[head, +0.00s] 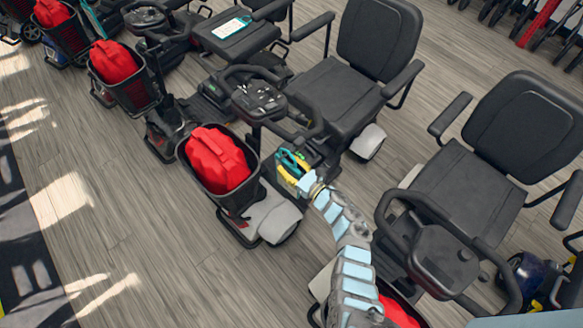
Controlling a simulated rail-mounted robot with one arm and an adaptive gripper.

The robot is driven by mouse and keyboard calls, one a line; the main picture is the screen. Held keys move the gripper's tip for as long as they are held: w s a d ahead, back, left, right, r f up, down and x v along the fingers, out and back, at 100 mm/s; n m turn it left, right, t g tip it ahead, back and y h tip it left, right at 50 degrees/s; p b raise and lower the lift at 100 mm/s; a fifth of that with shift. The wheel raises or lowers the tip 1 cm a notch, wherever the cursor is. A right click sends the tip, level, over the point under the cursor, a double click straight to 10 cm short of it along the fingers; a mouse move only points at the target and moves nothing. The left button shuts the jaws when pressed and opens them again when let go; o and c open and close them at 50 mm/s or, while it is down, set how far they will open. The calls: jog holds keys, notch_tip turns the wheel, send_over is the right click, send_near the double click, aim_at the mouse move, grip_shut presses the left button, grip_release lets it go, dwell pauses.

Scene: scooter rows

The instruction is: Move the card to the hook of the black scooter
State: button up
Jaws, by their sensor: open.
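A white card (231,27) with teal markings lies flat on the black seat of a scooter at the top. My gripper (288,160), with teal fingers, is low beside the middle scooter (338,98), between its red-loaded front basket and its seat. It is open, and nothing shows between its fingers. It is well apart from the card. Several scooters have black seats and handlebars, including one at the right (470,190), so I cannot tell which is the black scooter. No hook can be made out.
My arm passes between the middle and right scooters. Armrests and handlebars crowd the space. The wood floor (130,225) is clear at lower left.

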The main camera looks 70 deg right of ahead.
jog(key=shift+w, duration=0.1)
grip_shut()
jog(key=shift+s+d+f+b, duration=0.1)
jog(key=shift+s+f+b, duration=0.1)
jog(key=shift+b, duration=0.6)
dwell(0.5)
jog(key=shift+d+r+b, duration=0.1)
jog(key=shift+r+b, duration=0.1)
jog(key=shift+b, duration=0.3)
jog(key=shift+w+r+b, duration=0.1)
jog(key=shift+r+b, duration=0.35)
jog(key=shift+w+a+r, duration=0.1)
jog(key=shift+a+r, duration=0.05)
jog(key=shift+a, duration=0.05)
jog(key=shift+a+r, duration=0.15)
jog(key=shift+w+a+r+b, duration=0.2)
jog(key=shift+a+r+b, duration=0.15)
jog(key=shift+r, duration=0.2)
